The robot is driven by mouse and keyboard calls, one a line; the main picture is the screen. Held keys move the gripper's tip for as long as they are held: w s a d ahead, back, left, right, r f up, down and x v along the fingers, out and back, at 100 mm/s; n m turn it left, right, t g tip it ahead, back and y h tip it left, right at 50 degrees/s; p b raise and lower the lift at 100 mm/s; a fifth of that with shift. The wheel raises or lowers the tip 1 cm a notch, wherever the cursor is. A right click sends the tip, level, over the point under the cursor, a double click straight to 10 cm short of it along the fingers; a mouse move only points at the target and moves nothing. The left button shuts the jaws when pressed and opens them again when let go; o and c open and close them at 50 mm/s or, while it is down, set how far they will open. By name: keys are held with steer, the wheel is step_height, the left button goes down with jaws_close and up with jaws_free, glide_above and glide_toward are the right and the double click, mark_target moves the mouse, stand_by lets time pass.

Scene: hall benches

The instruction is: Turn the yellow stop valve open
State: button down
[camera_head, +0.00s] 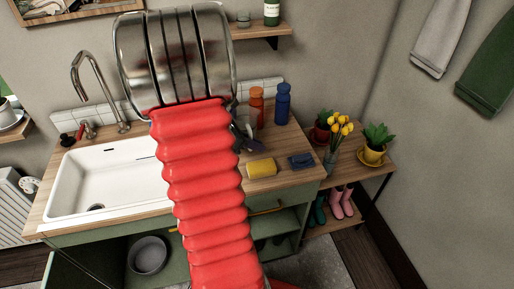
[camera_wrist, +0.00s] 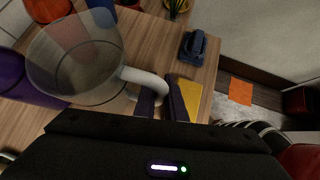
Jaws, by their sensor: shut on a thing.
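I cannot make out a yellow stop valve in either view. In the wrist view my gripper (camera_wrist: 162,102) is shut on the pale curved handle (camera_wrist: 146,80) of a clear mug (camera_wrist: 75,62). The mug is over the wooden worktop; I cannot tell whether it touches it. In the head view my red arm covers the middle of the counter. My gripper (camera_head: 241,144) shows only in part at the arm's right edge, near the mug.
A yellow sponge (camera_head: 261,168) and a dark blue object (camera_head: 301,161) lie on the worktop (camera_head: 290,178). Orange (camera_head: 257,107) and blue (camera_head: 283,103) bottles stand behind. A white sink (camera_head: 100,185) is left. Yellow tulips (camera_head: 339,129) and a potted plant (camera_head: 375,143) stand right.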

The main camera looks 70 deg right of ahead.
steer(key=shift+f, duration=1.4)
steer(key=c, duration=2.1)
jaws_free()
steer(key=v, duration=1.2)
steer(key=shift+w+a, duration=0.1)
